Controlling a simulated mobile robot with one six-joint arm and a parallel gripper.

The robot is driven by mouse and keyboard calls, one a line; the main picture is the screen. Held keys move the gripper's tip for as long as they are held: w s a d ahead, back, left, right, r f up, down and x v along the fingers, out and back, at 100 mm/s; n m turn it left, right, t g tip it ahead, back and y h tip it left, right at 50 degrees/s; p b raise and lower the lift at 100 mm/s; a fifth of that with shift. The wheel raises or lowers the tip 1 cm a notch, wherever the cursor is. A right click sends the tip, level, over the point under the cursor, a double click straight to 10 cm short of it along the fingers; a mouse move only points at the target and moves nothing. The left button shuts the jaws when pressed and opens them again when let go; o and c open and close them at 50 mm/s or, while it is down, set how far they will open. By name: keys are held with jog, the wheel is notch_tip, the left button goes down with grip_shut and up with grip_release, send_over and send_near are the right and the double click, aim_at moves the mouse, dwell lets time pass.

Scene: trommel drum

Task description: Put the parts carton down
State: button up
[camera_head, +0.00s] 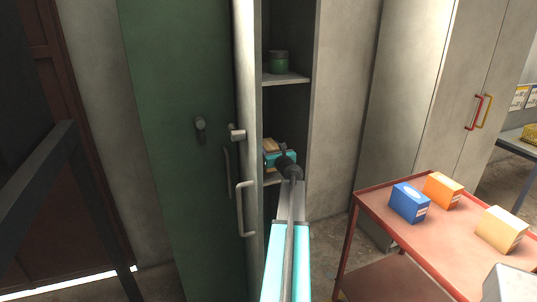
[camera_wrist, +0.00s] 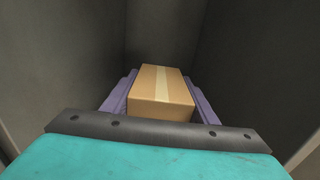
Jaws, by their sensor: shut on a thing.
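The parts carton is a plain brown box with a pale tape strip, seen in the wrist view (camera_wrist: 162,98) between the two purple fingers of my gripper. My gripper (camera_wrist: 160,80) is shut on it from both sides. In the camera_head view my gripper (camera_head: 281,158) reaches into the narrow open locker, and a small tan part of the carton (camera_head: 270,145) shows beyond it, just above the lower shelf (camera_head: 272,180). I cannot tell whether the carton touches the shelf; its underside is hidden.
A green door (camera_head: 178,120) with handles stands open left of the locker. A green jar (camera_head: 279,62) sits on the upper shelf (camera_head: 287,79). At right, a red cart (camera_head: 375,203) carries a blue box (camera_head: 408,203), an orange box (camera_head: 443,190) and a cream box (camera_head: 502,230).

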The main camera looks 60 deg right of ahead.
jog(key=shift+w+d, duration=0.4)
jog(key=shift+s+a+f, duration=0.1)
jog(key=shift+f, duration=1.65)
jog(key=shift+f, duration=0.15)
jog(key=o, duration=1.3)
jog(key=shift+r+p, duration=0.2)
jog(key=shift+p, duration=0.1)
jog(key=shift+b+v, duration=1.1)
jog(key=shift+v, duration=4.9)
jog(key=shift+s+f, duration=0.1)
jog(key=shift+f, duration=0.05)
